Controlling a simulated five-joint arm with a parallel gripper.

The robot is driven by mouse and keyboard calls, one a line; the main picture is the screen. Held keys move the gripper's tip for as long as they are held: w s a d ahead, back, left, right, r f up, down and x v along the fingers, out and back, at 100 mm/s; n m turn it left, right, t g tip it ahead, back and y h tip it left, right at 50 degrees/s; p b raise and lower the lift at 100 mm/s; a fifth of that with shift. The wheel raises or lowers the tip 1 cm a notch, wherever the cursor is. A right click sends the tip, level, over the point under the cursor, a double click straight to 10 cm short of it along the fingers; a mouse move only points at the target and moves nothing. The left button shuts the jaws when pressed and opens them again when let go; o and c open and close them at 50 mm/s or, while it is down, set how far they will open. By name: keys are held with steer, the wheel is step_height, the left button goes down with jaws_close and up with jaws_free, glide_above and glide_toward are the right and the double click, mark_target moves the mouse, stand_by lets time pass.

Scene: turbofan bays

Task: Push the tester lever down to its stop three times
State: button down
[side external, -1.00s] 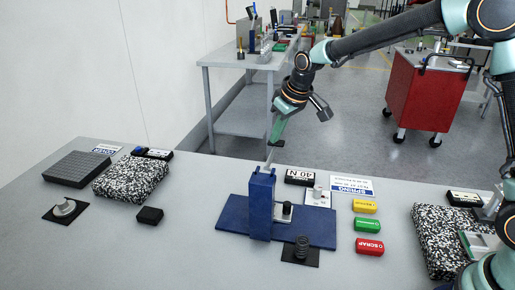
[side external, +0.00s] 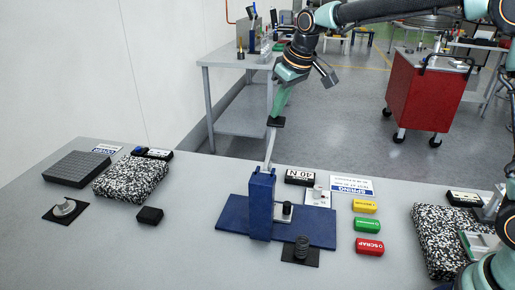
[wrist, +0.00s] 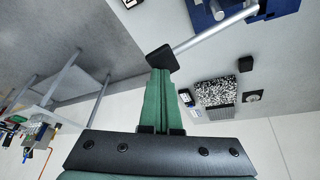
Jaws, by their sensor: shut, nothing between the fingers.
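The blue tester (side external: 261,205) stands on its blue base plate on the bench. Its grey lever (side external: 269,151) slants steeply up from the top of the tester to a black knob (side external: 276,121). My gripper (side external: 277,114) is shut and empty, with its green fingertips right at the knob. In the wrist view the knob (wrist: 161,60) sits just past the shut fingertips (wrist: 158,74), and the lever rod (wrist: 212,33) runs to the upper right. Fingertips and knob look touching, but the exact contact is unclear.
A dark spring (side external: 302,246) stands on a black pad before the tester. Yellow (side external: 365,206), green (side external: 367,226) and red (side external: 369,248) blocks lie to its right. A speckled block (side external: 130,181) and a black block (side external: 150,215) are at left. Bench between is clear.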

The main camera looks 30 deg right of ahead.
steer(key=shift+r, duration=2.3)
steer(key=shift+s+d+r, duration=0.1)
steer(key=shift+s+d, duration=0.05)
steer(key=shift+s, duration=0.2)
steer(key=s+d+f+m, duration=0.1)
steer(key=s+d+f, duration=0.1)
steer(key=s, duration=0.9)
steer(key=s+d+f+m+t, duration=0.1)
steer(key=s+d, duration=0.3)
steer(key=s, duration=0.8)
steer(key=shift+d+f+m+h, duration=0.2)
steer(key=shift+f+m+h, duration=0.15)
steer(key=shift+f, duration=0.5)
steer(key=shift+r, duration=0.1)
